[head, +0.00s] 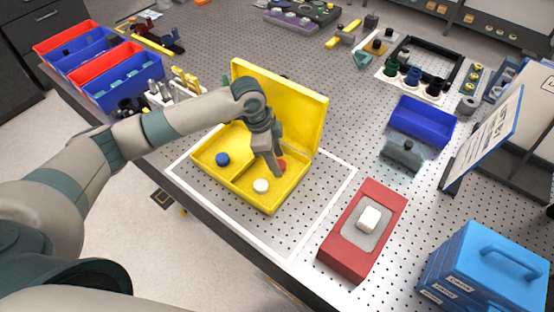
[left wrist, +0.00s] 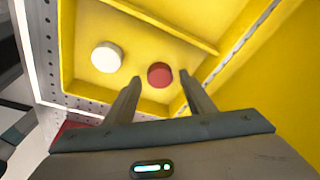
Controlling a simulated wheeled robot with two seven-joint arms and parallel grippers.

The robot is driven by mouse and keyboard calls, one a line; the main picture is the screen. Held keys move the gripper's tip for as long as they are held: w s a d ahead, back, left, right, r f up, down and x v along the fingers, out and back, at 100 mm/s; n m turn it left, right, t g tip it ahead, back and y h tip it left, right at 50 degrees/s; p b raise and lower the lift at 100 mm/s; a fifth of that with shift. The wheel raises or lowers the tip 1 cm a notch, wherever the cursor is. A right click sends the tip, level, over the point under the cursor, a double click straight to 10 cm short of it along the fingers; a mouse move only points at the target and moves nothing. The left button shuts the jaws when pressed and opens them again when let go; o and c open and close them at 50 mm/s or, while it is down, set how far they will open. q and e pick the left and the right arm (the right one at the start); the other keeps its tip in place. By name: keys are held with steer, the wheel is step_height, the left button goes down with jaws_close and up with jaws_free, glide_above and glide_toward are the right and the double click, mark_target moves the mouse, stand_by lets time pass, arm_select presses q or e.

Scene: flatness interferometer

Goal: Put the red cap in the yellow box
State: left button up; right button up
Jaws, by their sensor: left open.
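The yellow box (head: 235,195) stands open on the perforated table inside a white outline, its lid raised at the back. The red cap (left wrist: 160,74) lies inside the box in the left wrist view; in the head view only part of it (head: 282,165) shows beside my gripper. A white cap (head: 261,186) lies in the same compartment, and it also shows in the left wrist view (left wrist: 107,57). A blue cap (head: 222,159) lies in the box's left part. My left gripper (head: 275,172) is open over the box, its fingers on either side of the red cap. My right gripper is not in view.
A red block with a white piece (head: 368,218) stands to the right of the box. A blue case (head: 487,268) is at the front right. Blue and red bins (head: 122,77) stand at the back left. The raised lid (head: 290,105) stands behind my gripper.

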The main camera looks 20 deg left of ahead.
arm_select(q)
steer(key=b+v, duration=0.3)
steer(key=v, duration=0.8)
steer(key=shift+a+r, duration=0.15)
steer(key=shift+r, duration=0.15)
steer(key=shift+s+f, duration=0.15)
